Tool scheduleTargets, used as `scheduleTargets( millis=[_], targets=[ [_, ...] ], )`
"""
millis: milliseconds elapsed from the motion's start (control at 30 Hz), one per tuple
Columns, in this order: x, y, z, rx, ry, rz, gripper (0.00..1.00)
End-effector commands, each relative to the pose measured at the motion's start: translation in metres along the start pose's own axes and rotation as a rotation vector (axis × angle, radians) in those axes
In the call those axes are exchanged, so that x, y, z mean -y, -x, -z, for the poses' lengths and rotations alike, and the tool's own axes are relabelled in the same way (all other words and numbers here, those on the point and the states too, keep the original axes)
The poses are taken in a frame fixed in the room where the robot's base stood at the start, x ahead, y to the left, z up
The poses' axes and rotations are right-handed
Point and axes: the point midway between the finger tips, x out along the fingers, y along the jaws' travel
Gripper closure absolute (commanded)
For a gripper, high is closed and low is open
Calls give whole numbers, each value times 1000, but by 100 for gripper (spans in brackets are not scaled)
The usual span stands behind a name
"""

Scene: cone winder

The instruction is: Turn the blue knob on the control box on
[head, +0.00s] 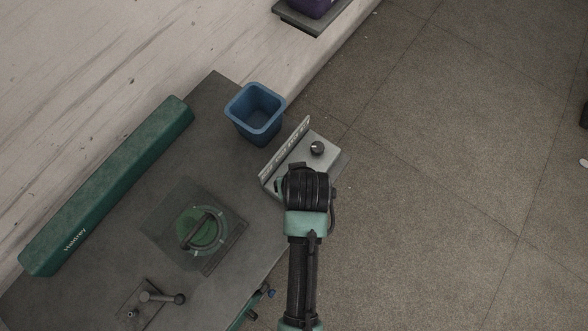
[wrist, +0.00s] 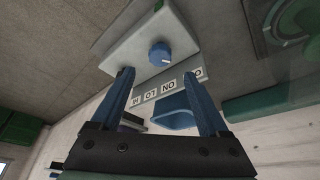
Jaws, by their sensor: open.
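The control box (wrist: 130,42) is a pale grey box with a label strip (wrist: 168,91) along one edge, reading HI, LO, ON and a partly hidden label. The blue knob (wrist: 160,53) sits on its face near the strip, with a pale mark at its lower edge in the wrist view. My gripper (wrist: 157,76) is open and empty, its two blue fingers either side of the knob in that picture, apart from it. In the head view my gripper (head: 297,170) covers part of the box (head: 330,157); a dark round knob shows there, its colour unclear.
A blue bin (head: 246,125) stands beside the box on the dark table (head: 120,222). A green long cover (head: 110,185), a green dial plate (head: 203,231) and a lever (head: 160,297) are to the left. Open floor (head: 440,180) lies to the right.

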Motion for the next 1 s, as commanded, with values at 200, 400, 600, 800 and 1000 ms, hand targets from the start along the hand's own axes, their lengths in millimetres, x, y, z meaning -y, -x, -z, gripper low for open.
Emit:
scheduleTargets(
  millis=[200, 400, 600, 800, 1000],
  targets=[
    [0, -37, 1, 1, 1, 1, 22],
    [0, -61, 1, 0, 1, 0, 22],
    [0, -73, 1, -2, 1, 0, 22],
    [0, -75, 1, -2, 1, 0, 22],
    [0, -75, 1, -2, 1, 0, 36]
  ],
)
